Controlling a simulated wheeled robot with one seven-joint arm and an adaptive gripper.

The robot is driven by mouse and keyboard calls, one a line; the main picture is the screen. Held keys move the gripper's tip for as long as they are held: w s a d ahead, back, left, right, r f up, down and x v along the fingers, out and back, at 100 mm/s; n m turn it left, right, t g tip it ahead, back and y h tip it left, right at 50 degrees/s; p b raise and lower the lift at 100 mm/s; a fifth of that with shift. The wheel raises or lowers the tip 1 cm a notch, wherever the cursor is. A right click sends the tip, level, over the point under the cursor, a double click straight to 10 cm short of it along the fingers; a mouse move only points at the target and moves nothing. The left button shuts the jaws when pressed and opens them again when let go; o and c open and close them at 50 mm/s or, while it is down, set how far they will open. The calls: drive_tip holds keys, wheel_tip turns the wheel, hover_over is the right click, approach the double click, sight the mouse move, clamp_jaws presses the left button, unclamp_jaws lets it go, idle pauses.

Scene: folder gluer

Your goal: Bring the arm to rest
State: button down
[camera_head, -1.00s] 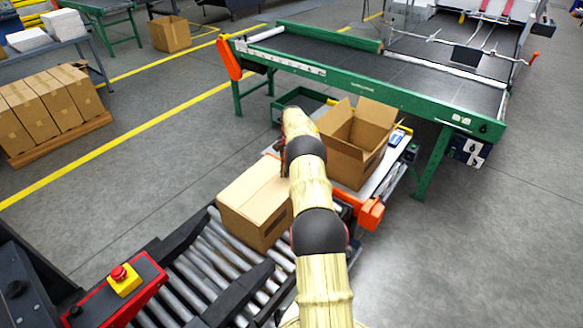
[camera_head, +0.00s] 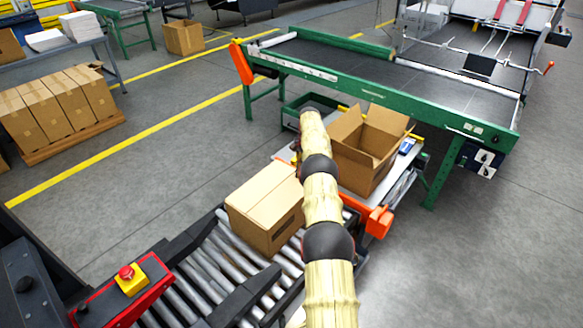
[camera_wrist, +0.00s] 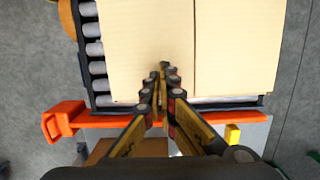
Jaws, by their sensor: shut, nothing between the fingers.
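My arm (camera_head: 322,200) reaches forward over the end of the roller conveyor, between a closed carton and an open carton. My gripper (camera_wrist: 163,72) shows in the wrist view with its two fingers together and nothing between them. It appears above the near edge of the closed carton (camera_wrist: 145,35); whether it touches the carton cannot be told. In the head view the arm mostly hides the gripper. The closed carton (camera_head: 262,200) sits on the rollers left of my arm. The open carton (camera_head: 365,155) stands on a small table to the right, flaps up.
The roller conveyor (camera_head: 215,265) carries a red emergency-stop box (camera_head: 130,280) at front left. An orange bar (camera_head: 378,222) crosses the conveyor end. A green-framed belt (camera_head: 400,92) stands behind. Stacked cartons (camera_head: 60,105) lie on a pallet at left. Floor at right is clear.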

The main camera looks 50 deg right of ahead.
drive_tip(key=w+a+r+n+h, duration=0.15)
drive_tip(key=w+a+r, duration=0.25)
drive_tip(key=a+r, duration=0.45)
drive_tip(key=w+a+r+n, duration=0.3)
drive_tip(key=w+a+r, duration=0.15)
drive_tip(key=r, duration=0.65)
drive_tip(key=s+a+r+n+t+b, duration=0.1)
drive_tip(key=s+a+r+n, duration=0.1)
drive_tip(key=a+r, duration=0.7)
drive_tip(key=s+a+r+n+t+b, duration=0.1)
drive_tip(key=s+a+r+n, duration=0.15)
drive_tip(key=a+r, duration=0.7)
drive_tip(key=s+a+r+n+t+h, duration=0.1)
drive_tip(key=s+a+n, duration=0.1)
drive_tip(key=s+a, duration=0.65)
drive_tip(key=s+a+r+n+t, duration=0.1)
drive_tip(key=s+a+r+n, duration=0.1)
drive_tip(key=s+a, duration=0.65)
drive_tip(key=s+a+f+n, duration=0.2)
drive_tip(key=s+a+f, duration=0.1)
drive_tip(key=s+a, duration=0.3)
drive_tip(key=s+a+f+n+t+b, duration=0.1)
drive_tip(key=s+a+f+n, duration=0.2)
drive_tip(key=s+a, duration=0.3)
drive_tip(key=s+f, duration=0.1)
drive_tip(key=s, duration=0.2)
drive_tip(key=shift+s+f+t, duration=0.15)
drive_tip(key=shift+s+t, duration=0.05)
drive_tip(key=shift+t, duration=0.1)
